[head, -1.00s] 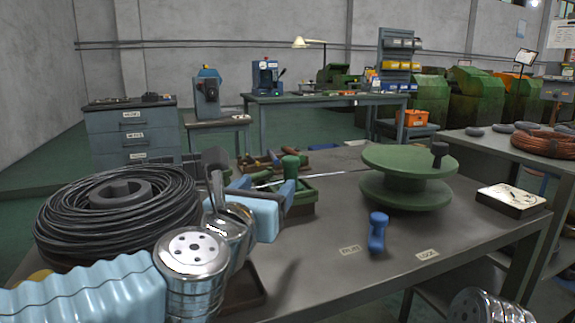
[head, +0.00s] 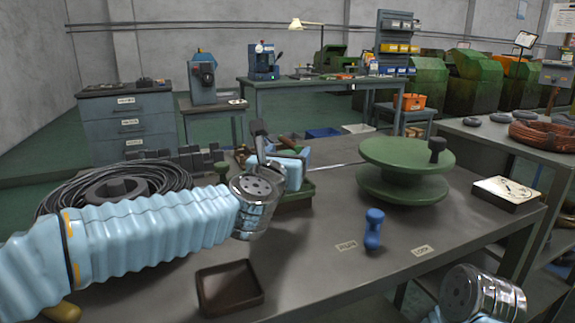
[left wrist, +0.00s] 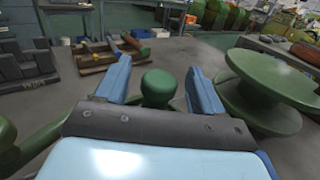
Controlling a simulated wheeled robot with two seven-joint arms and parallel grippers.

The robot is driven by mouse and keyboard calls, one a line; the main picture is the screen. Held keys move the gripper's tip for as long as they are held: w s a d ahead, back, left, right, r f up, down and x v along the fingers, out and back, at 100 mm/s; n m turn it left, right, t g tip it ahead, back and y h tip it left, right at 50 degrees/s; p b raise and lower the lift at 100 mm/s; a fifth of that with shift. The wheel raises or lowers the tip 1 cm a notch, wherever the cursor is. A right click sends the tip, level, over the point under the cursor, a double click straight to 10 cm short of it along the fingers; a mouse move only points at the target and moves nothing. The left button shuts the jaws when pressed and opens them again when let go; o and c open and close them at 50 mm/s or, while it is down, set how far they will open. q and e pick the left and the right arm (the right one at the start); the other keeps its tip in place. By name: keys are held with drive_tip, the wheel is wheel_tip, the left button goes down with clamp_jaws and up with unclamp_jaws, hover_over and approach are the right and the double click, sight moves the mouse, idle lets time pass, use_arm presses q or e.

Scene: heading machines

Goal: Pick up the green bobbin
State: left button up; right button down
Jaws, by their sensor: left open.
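The green bobbin (head: 388,190), a spool with two round flanges and a dark knob on top, stands upright on the workbench (head: 350,285), right of centre. It also shows at the right of the left wrist view (left wrist: 262,108). My left gripper (head: 290,160) is open, over the bench to the left of the bobbin and apart from it. In the left wrist view the two blue fingers of the left gripper (left wrist: 157,82) stand wide, with a green rounded knob (left wrist: 158,88) seen between them. Only my right arm shows at the lower right; its gripper is out of view.
A brown tray (head: 230,308) and a black wire coil (head: 75,190) are on the left.

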use_arm(q)
drive_tip(key=shift+w, duration=0.25)
drive_tip(key=c, duration=1.1)
drive_tip(key=shift+r, duration=0.1)
